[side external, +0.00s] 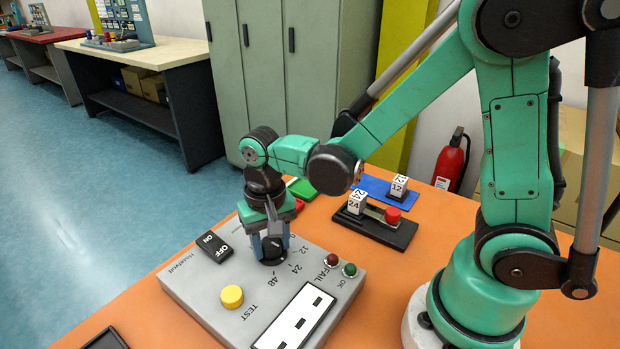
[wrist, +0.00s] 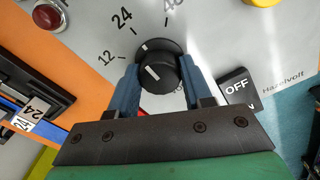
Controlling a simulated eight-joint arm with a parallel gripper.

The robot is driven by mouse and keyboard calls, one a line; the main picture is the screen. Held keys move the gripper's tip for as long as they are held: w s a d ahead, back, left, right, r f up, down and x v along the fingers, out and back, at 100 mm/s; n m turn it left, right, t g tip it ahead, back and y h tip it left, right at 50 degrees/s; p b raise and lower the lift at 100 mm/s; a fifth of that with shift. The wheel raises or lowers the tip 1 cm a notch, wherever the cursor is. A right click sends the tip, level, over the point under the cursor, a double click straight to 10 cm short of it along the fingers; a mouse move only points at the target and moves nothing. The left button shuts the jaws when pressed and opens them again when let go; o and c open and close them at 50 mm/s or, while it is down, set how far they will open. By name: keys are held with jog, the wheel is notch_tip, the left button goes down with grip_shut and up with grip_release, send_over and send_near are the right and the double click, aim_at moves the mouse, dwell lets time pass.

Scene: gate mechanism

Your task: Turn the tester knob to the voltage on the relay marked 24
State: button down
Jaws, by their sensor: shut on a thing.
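The black tester knob (wrist: 160,72) sits on the grey tester (side external: 200,285), with 12, 24 and 48 marked around it. In the wrist view, the knob's white pointer line is angled up and left, roughly toward 24. My gripper (wrist: 161,88) is shut on the knob, with one blue finger on each side. In the side view, my gripper (side external: 272,247) points down over the knob and hides most of it. The relay marked 24 (side external: 356,205) is a white block on a black base with a red button, behind the tester.
The tester carries a black ON/OFF switch (side external: 214,246), a yellow TEST button (side external: 232,296), a red FAIL lamp (side external: 332,260) and a green OK lamp (side external: 349,270). The orange tabletop (side external: 385,285) is bare right of the tester.

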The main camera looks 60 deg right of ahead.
aim_at(271, 242)
dwell(0.4)
jog(key=shift+c, duration=1.8)
grip_release()
jog(key=shift+r, duration=0.1)
jog(key=shift+r, duration=2.75)
jog(key=s+d+r+n+t, duration=0.2)
jog(key=d+r+n+t, duration=0.2)
jog(key=t, duration=0.3)
jog(key=shift+s+d+n, duration=0.25)
jog(key=shift+s+n, duration=0.15)
jog(key=shift+n, duration=0.2)
